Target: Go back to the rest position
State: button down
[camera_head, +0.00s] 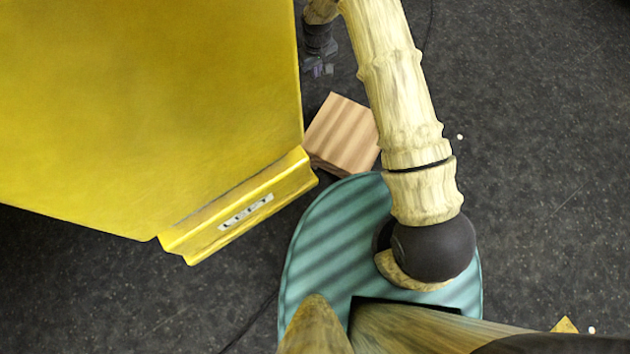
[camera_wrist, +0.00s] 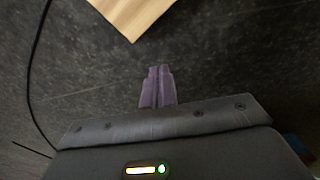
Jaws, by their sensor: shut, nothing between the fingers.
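My gripper (camera_wrist: 159,72) is in the middle of the wrist view. Its two purple fingers are together with nothing between them, over dark floor. In the head view my gripper (camera_head: 318,68) shows small and dark at the top, just right of the yellow panel's edge. My pale, wood-textured arm runs down from there along the right of centre to a dark joint. No object is held.
A large yellow panel (camera_head: 150,100) with a labelled lower flange fills the upper left. A wooden block (camera_head: 343,135) lies between it and my arm. A wooden piece (camera_wrist: 133,12) shows at the top of the wrist view. Dark floor (camera_head: 550,150) is mostly clear at right.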

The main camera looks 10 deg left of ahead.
jog(key=s+d+r+m+t, duration=0.1)
jog(key=s+d+r+m, duration=0.15)
jog(key=d+r, duration=0.55)
jog(key=s+d+r+m, duration=0.25)
jog(key=d+r, duration=0.35)
jog(key=r, duration=0.4)
jog(key=s+d+r+m, duration=0.1)
jog(key=s+d+r, duration=0.2)
jog(key=s, duration=0.3)
jog(key=s+d+r+m+t, duration=0.1)
jog(key=s+d+r, duration=0.2)
jog(key=s+d, duration=0.15)
jog(key=s+d+r+m, duration=0.1)
jog(key=s+d+r, duration=0.2)
jog(key=s, duration=0.4)
jog(key=w+r+p+v, duration=0.1)
jog(key=w+p+v, duration=0.2)
jog(key=p+v, duration=1.3)
jog(key=w+p+v, duration=0.4)
jog(key=p+v, duration=1.2)
jog(key=p, duration=0.2)
jog(key=w+r+p+v, duration=0.1)
jog(key=w+p+v, duration=0.3)
jog(key=p+v, duration=1.3)
jog(key=shift+w+a+r, duration=0.15)
jog(key=shift+a+r, duration=0.2)
jog(key=shift+a, duration=0.05)
jog(key=shift+f, duration=0.1)
